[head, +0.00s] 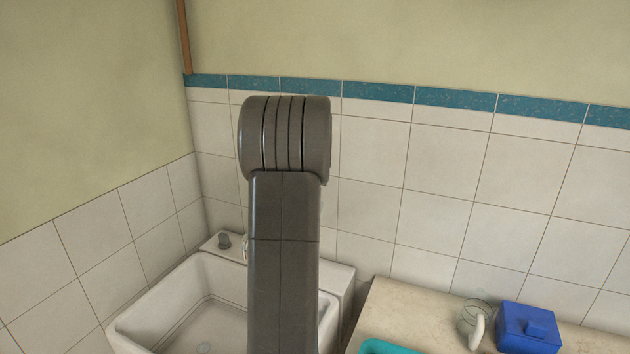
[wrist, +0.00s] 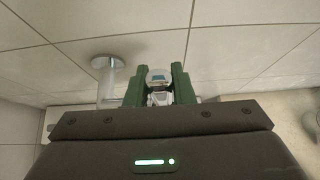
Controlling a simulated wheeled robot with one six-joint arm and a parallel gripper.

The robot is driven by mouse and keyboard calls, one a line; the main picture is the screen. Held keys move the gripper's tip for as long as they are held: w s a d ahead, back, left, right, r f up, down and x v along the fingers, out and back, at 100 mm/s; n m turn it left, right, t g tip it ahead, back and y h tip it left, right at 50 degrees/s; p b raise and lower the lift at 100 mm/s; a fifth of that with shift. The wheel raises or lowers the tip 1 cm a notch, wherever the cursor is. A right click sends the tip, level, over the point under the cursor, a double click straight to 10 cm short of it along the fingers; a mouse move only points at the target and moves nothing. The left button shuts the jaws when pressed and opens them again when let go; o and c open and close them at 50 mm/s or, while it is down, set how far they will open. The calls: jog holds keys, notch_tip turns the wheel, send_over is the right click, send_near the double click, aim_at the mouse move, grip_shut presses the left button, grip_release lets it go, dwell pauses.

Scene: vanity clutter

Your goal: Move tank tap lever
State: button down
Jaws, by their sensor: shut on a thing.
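In the wrist view my gripper (wrist: 161,82) has its two green fingers close together. A small pale piece with a blue mark, which looks like the tap lever (wrist: 159,76), sits between them, and they are shut on it. A round metal wall fitting with a pipe (wrist: 108,66) is just left of the fingers. In the head view the white tank (head: 343,276) stands in the corner. My arm covers its middle and hides my gripper and most of the tap. A sliver of pale metal (head: 245,247) shows at the arm's left edge.
A small grey knob-like object (head: 224,241) stands on the tank's back ledge. To the right, a counter (head: 400,308) holds a clear mug (head: 475,320), a blue lidded box (head: 528,328) and a teal item (head: 385,347). Tiled walls close in behind and left.

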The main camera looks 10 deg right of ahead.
jog(key=shift+w, duration=0.1)
dwell(0.4)
jog(key=c, duration=1.2)
grip_release()
jog(key=shift+d, duration=0.1)
jog(key=shift+c, duration=0.2)
jog(key=b+v, duration=0.2)
jog(key=v, duration=1.1)
jog(key=shift+r, duration=0.45)
jog(key=shift+f, duration=0.1)
jog(key=p+x, duration=0.1)
jog(key=x, duration=0.5)
jog(key=p+x, duration=0.1)
jog(key=x, duration=0.6)
jog(key=shift+f, duration=0.4)
jog(key=shift+r, duration=0.1)
